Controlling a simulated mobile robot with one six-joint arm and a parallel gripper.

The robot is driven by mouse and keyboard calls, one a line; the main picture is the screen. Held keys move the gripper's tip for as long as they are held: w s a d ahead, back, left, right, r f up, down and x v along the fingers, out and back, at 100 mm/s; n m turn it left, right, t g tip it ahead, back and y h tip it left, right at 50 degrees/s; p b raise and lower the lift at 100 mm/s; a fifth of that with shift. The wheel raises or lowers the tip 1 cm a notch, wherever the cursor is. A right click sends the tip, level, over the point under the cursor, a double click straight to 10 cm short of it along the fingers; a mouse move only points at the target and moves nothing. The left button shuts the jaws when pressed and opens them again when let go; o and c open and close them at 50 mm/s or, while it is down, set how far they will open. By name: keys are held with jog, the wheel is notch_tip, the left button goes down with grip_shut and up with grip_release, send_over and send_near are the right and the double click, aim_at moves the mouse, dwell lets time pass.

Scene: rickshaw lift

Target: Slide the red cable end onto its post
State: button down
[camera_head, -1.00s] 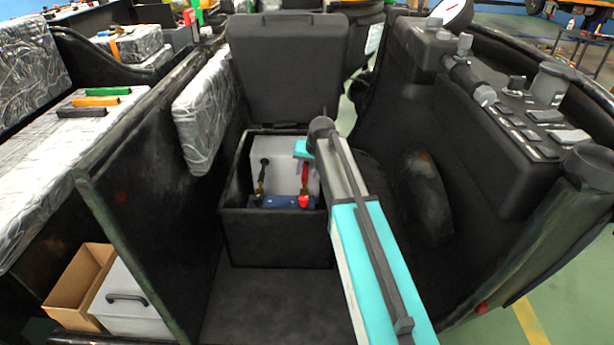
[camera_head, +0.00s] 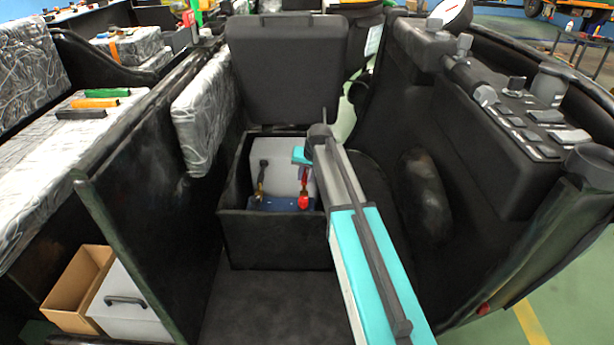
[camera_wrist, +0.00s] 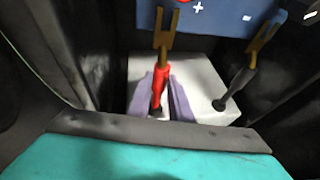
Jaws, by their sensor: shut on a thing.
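My gripper (camera_wrist: 163,98) is shut on the red cable end (camera_wrist: 160,88), with one purple finger on each side of its red sleeve. The brass fork of the red cable end points up the wrist view and overlaps the edge of the blue battery (camera_wrist: 222,17). The red post (camera_wrist: 183,1) is cut off at the top of that view, a little right of the fork's tips, and looks apart from them. In the head view the red post (camera_head: 303,203) sits just below the red cable (camera_head: 304,179); my arm hides most of my gripper there.
A black cable end with a brass fork (camera_wrist: 244,72) stands to the right in the wrist view. The battery lies in a black open box (camera_head: 275,240) with its lid (camera_head: 287,70) raised behind. Dark panels (camera_head: 140,200) stand close on the left.

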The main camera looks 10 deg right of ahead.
aim_at(305, 184)
jog(key=shift+s+a+r+p, duration=0.15)
jog(key=shift+s+p, duration=0.3)
jog(key=shift+s, duration=0.4)
jog(key=shift+s+a+f+p, duration=0.1)
jog(key=shift+s+p, duration=0.35)
jog(key=shift+s, duration=0.35)
jog(key=shift+s+a+p, duration=0.2)
jog(key=shift+s+p, duration=0.15)
jog(key=shift+s, duration=0.65)
jog(key=c, duration=1.6)
grip_release()
jog(key=shift+s, duration=0.1)
jog(key=shift+r, duration=0.1)
